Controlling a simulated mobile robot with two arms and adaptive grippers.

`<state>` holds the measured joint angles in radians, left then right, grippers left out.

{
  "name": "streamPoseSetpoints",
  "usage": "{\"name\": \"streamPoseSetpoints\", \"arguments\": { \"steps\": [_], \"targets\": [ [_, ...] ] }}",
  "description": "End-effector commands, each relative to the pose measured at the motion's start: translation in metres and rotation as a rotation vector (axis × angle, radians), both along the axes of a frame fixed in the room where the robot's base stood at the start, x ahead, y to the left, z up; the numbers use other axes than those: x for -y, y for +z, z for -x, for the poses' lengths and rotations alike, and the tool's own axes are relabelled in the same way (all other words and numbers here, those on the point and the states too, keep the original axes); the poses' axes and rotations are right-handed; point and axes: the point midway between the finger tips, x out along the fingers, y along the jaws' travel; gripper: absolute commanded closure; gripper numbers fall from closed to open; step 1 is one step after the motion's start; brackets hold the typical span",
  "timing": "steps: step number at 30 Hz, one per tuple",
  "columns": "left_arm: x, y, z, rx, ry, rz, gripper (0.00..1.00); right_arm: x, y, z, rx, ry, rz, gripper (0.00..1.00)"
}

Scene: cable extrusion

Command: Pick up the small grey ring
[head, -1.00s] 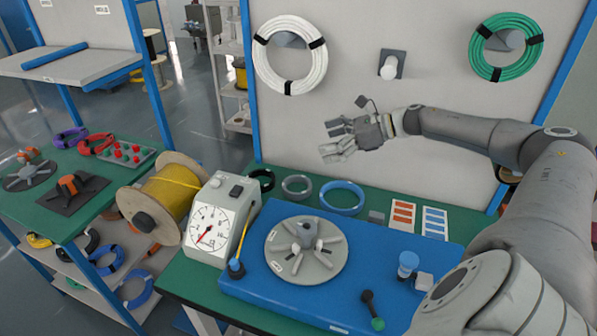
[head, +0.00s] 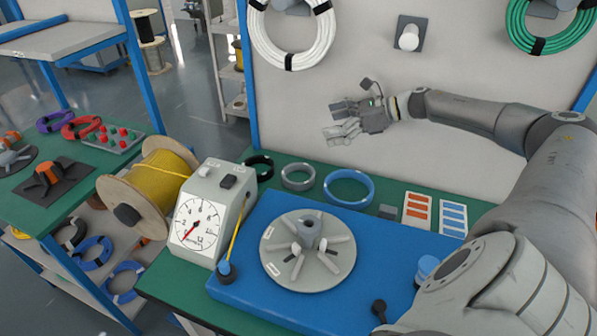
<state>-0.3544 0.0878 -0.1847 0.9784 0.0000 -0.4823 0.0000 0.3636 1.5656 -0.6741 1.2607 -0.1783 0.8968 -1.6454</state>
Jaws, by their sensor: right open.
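The small grey ring (head: 298,177) lies on the green table top at the back, between a black ring (head: 259,168) on its left and a larger blue ring (head: 349,188) on its right. My right gripper (head: 338,121) is open and empty. It appears above and a little to the right of the grey ring in the picture, with its fingers pointing left, apart from the ring. The grey ring is fully visible. My left gripper is not in the view.
A blue base with a grey round plate (head: 283,273) stands in front of the rings. A dial gauge box (head: 198,231) and a yellow cable spool (head: 158,190) stand left. White (head: 291,60) and green cable coils hang on the back panel. Colored cards (head: 417,210) lie right.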

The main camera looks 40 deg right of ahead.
Motion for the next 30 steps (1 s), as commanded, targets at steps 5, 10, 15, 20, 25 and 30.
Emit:
{"name": "streamPoseSetpoints", "arguments": {
  "steps": [5,10,15,20,25,30],
  "targets": [
    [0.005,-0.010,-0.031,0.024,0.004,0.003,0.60,0.000,-0.038,0.000,-0.001,0.000,-0.001,0.00],
    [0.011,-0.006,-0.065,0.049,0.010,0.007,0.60,0.000,-0.076,0.000,0.000,0.000,0.000,0.00],
    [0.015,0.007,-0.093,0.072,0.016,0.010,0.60,0.000,-0.113,0.000,0.000,0.000,0.000,0.00],
    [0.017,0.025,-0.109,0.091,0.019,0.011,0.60,0.000,-0.140,0.000,0.000,0.000,0.000,0.00],
    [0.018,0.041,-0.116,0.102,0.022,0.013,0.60,0.000,-0.155,0.000,0.000,0.000,0.000,0.00],
    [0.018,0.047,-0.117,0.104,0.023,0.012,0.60,-0.002,-0.159,-0.002,0.001,0.001,-0.001,0.00]
  ]
}}
